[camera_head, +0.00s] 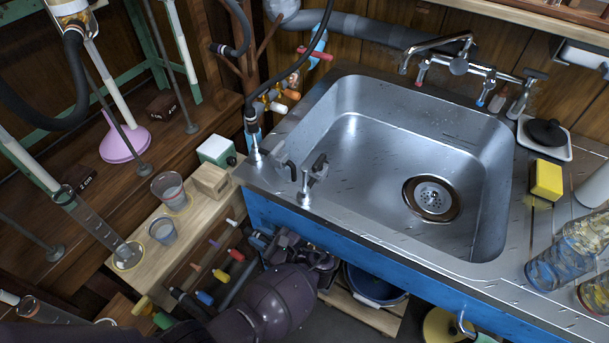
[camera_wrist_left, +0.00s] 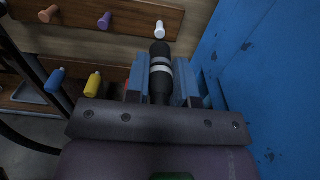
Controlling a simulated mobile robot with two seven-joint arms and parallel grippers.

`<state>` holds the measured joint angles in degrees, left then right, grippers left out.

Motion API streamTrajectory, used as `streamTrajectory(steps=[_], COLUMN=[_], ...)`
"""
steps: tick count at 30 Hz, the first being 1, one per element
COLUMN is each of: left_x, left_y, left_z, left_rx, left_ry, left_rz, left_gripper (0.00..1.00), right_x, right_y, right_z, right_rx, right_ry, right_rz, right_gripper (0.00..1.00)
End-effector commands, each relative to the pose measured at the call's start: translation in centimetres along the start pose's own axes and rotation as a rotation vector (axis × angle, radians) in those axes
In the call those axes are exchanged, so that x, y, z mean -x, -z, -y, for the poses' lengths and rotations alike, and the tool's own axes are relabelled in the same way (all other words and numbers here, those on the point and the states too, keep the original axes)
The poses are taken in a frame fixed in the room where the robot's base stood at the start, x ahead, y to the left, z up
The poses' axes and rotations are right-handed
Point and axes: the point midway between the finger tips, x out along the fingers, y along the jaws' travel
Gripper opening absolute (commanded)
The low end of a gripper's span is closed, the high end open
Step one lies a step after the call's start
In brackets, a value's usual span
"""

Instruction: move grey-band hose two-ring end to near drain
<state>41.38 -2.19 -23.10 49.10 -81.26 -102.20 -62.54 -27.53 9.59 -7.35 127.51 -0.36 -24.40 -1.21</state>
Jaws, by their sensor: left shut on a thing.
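In the left wrist view, a black hose end (camera_wrist_left: 160,53) with two pale rings sits between the blue fingers of my left gripper (camera_wrist_left: 162,85), which is shut on it. A white peg is just beyond its tip. In the head view, my left gripper (camera_head: 266,241) is low beside the blue sink front, under the left sink corner; the hose end is hard to make out there. A bare upright metal fitting (camera_head: 304,188) with black handles stands on the near left sink rim. A second fitting (camera_head: 256,150) behind it carries a black hose. My right gripper is out of view.
The steel sink (camera_head: 360,130) has a round drain (camera_head: 432,198) in its floor. A wooden shelf left of it holds beakers (camera_head: 163,231), a cylinder and a wood block (camera_head: 211,181). Coloured pegs (camera_head: 221,275) stick out below. A blue bucket (camera_head: 375,285) stands under the sink.

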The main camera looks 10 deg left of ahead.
Motion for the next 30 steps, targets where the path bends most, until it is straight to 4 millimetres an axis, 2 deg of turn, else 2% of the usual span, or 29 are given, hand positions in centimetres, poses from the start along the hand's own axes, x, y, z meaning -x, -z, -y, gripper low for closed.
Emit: streamTrajectory(steps=[10, 30], left_x=[1.05, 1.10], left_y=[-0.04, -0.03], left_z=[0.02, 0.01], left_rx=[0.001, 0.000], left_ry=[0.000, 0.000], left_rz=[0.000, 0.000], left_gripper=[0.00, 0.00], right_x=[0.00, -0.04], right_y=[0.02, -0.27], right_z=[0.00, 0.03], right_rx=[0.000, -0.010], right_ry=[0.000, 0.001], right_rz=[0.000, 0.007], right_gripper=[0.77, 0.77])
